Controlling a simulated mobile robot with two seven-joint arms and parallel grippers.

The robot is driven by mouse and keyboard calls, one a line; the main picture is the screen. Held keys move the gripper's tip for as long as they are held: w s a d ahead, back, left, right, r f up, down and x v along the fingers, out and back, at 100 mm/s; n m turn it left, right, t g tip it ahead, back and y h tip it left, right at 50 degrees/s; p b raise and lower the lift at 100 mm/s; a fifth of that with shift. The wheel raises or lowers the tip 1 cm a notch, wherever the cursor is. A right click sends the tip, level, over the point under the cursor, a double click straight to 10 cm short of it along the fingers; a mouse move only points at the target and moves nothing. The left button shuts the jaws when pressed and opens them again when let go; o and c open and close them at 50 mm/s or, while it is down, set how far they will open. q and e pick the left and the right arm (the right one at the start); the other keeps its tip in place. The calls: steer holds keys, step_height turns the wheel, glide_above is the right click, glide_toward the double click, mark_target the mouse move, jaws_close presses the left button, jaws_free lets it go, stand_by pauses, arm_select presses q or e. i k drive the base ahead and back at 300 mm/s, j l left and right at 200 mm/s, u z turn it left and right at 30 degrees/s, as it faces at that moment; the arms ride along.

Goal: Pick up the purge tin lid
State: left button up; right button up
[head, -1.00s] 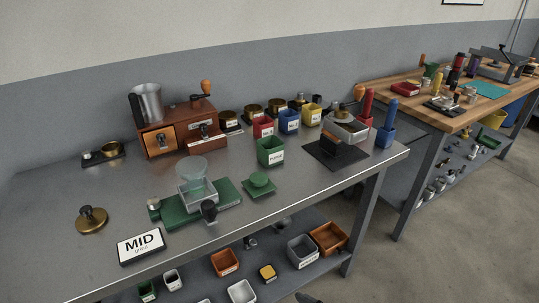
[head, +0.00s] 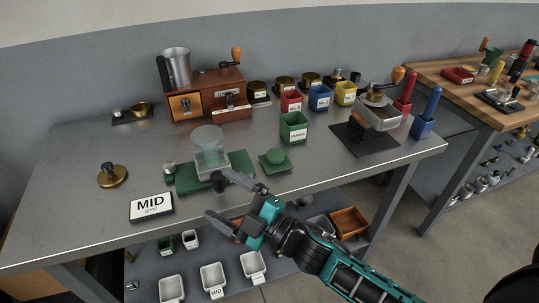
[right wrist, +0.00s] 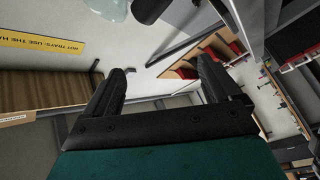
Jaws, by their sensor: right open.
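My right gripper (head: 235,202) is open and empty at the table's front edge, in front of and left of the lid. In the right wrist view my two dark fingers (right wrist: 165,78) are spread with nothing between them. The lid cannot be made out there. My left gripper is not in view.
A green scale-like base (head: 236,166) with a clear cup (head: 209,153) and a black knob (head: 217,180) stands near my fingers. Red (head: 291,101), blue (head: 319,97) and yellow (head: 345,93) bins stand behind.

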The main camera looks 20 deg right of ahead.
mark_target(275, 161)
steer(key=l+u, duration=0.45)
steer(key=k+l+u, duration=0.2)
steer(key=l+u, duration=0.2)
steer(key=l, duration=0.15)
